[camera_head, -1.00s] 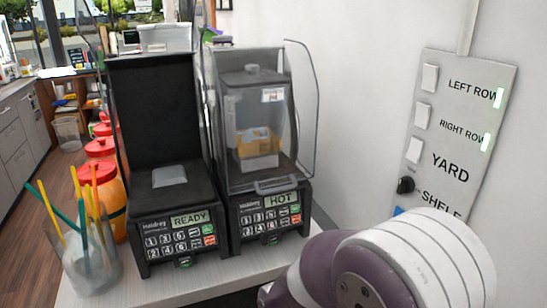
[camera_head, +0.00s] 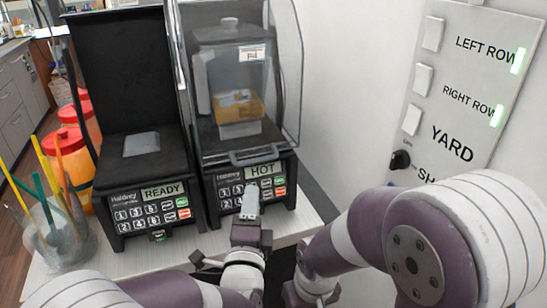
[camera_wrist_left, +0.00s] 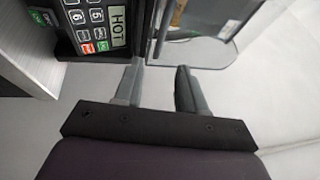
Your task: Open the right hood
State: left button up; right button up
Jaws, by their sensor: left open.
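The right machine (camera_head: 250,185) is black, with a keypad and a display reading HOT. Its clear hood (camera_head: 285,75) is down over a container with an orange block inside. A grey handle (camera_head: 254,155) crosses the hood's lower front edge. My left gripper (camera_head: 250,203) is in front of the keypad, below the handle, with nothing held. In the left wrist view its two fingers (camera_wrist_left: 157,88) are apart, near the HOT display and the clear hood (camera_wrist_left: 205,45). I cannot tell whether they touch the machine.
The left machine (camera_head: 150,200), reading READY, stands close beside the right one. A glass with coloured straws (camera_head: 55,235) and red-lidded bottles (camera_head: 67,150) stand at the left. A switch panel (camera_head: 455,100) is on the right wall. White counter shows in front.

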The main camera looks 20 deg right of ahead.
aim_at(255, 162)
pick_arm(q)
jog(key=shift+m, duration=0.3)
jog(key=p+x, duration=0.1)
jog(key=x, duration=0.5)
jog(key=shift+w+d+r+p, duration=0.15)
jog(key=shift+w+p, duration=0.2)
jog(key=x, duration=0.2)
jog(key=p+x, duration=0.1)
jog(key=x, duration=0.2)
jog(key=shift+w+a, duration=0.15)
jog(key=shift+a, duration=0.05)
jog(key=shift+w+d, duration=0.3)
jog(key=shift+w, duration=0.1)
jog(key=shift+a, duration=0.15)
jog(key=shift+c, duration=1.3)
jog(key=shift+s, duration=0.1)
jog(key=c, duration=0.5)
jog(key=shift+r, duration=0.1)
pick_arm(e)
notch_tip(255, 162, up, 3)
jog(key=shift+w+a, duration=0.1)
